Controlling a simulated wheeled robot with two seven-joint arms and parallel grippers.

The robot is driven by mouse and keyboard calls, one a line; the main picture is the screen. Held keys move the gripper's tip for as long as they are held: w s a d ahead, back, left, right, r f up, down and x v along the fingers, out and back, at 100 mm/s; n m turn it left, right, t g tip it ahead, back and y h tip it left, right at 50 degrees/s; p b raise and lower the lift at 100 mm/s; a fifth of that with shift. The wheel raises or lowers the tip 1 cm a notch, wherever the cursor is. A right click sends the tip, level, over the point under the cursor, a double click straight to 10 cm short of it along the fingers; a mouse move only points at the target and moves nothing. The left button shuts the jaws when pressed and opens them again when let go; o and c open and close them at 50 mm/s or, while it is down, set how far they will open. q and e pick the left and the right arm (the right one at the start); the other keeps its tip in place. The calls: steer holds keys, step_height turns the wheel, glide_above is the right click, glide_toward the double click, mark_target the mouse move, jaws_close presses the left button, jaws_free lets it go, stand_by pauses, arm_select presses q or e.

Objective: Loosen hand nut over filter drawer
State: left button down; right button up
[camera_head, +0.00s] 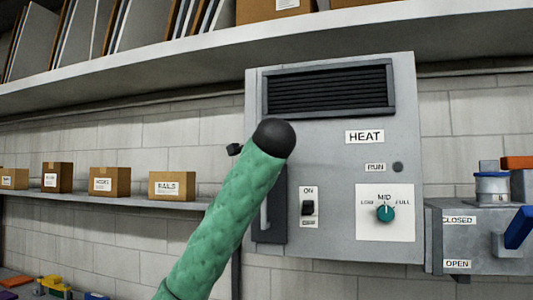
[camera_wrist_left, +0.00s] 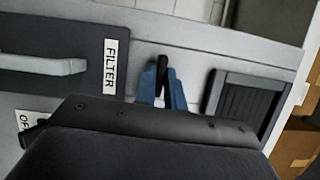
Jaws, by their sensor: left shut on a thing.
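The filter drawer (camera_wrist_left: 75,78) is a dark panel with a grey handle and a FILTER label in the left wrist view. My left gripper (camera_wrist_left: 162,90) has blue fingers, shut on a dark hand nut (camera_wrist_left: 164,68) between the drawer and the vent grille. The fingers hide much of the nut. In the head view my green arm with its black rounded end crosses the heater's left side, hiding the gripper and part of the drawer (camera_head: 271,231). A small black piece shows left of the arm; I cannot tell what it is. My right gripper is out of view.
The grey heater (camera_head: 333,150) carries a vent grille (camera_head: 328,89), an ON switch (camera_head: 308,208) and a teal dial (camera_head: 385,213) pointing near MID. A box with a blue lever (camera_head: 519,227) stands at right. Shelves with cartons (camera_head: 172,186) run left and above.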

arm_select(q)
steer(key=shift+n, duration=0.4)
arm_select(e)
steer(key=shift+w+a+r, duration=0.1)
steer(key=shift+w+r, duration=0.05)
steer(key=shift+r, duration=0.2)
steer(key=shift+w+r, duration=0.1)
arm_select(q)
steer(key=c, duration=1.5)
jaws_free()
steer(key=shift+a, duration=0.1)
steer(key=shift+s, duration=0.1)
